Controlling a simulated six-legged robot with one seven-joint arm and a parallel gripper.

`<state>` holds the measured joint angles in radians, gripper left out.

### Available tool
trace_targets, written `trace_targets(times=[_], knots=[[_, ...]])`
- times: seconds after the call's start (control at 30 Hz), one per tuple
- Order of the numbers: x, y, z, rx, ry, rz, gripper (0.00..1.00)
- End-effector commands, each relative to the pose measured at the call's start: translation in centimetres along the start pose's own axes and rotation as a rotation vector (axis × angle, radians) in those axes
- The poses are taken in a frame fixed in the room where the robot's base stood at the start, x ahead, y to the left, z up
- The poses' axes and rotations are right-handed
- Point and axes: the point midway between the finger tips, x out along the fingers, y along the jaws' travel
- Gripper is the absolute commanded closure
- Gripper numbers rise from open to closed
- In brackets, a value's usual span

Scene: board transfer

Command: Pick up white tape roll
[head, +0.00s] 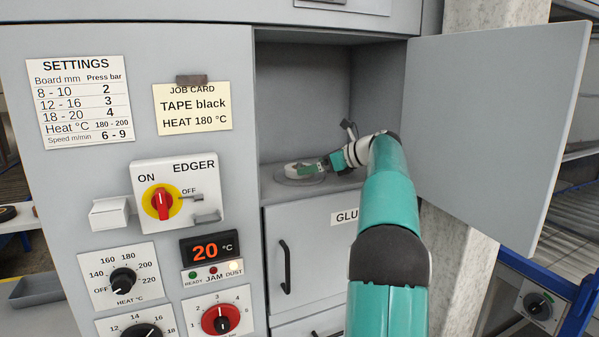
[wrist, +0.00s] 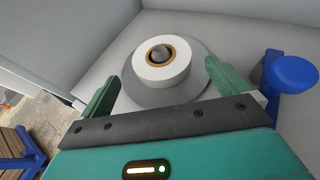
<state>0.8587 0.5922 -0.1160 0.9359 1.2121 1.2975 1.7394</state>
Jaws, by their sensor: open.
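The white tape roll (wrist: 161,68) has a brown core and a grey cone-shaped post in its middle. It lies flat on a grey round plate (wrist: 198,92) inside the open compartment. In the head view only part of the roll (head: 292,168) shows near my gripper. My gripper (head: 318,166) reaches into the compartment from the right. In the wrist view its two green fingers are apart, one on each side of the roll's near part, with my gripper (wrist: 162,80) empty.
The compartment's door (head: 490,130) stands open to the right. A settings panel with an EDGER switch (head: 163,203) and a job card (head: 192,108) reading "TAPE black" is at left. A blue knob (wrist: 291,71) shows beside the right finger.

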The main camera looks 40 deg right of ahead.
Motion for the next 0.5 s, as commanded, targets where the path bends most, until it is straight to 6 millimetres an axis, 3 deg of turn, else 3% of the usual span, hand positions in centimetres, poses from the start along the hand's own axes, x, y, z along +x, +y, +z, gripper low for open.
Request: trace_targets(times=[0.3,0.5], knots=[[4.5,-0.1,0.0,-0.002,0.0,0.002,0.0],[4.8,-0.1,0.0,-0.001,0.0,0.0,0.0]])
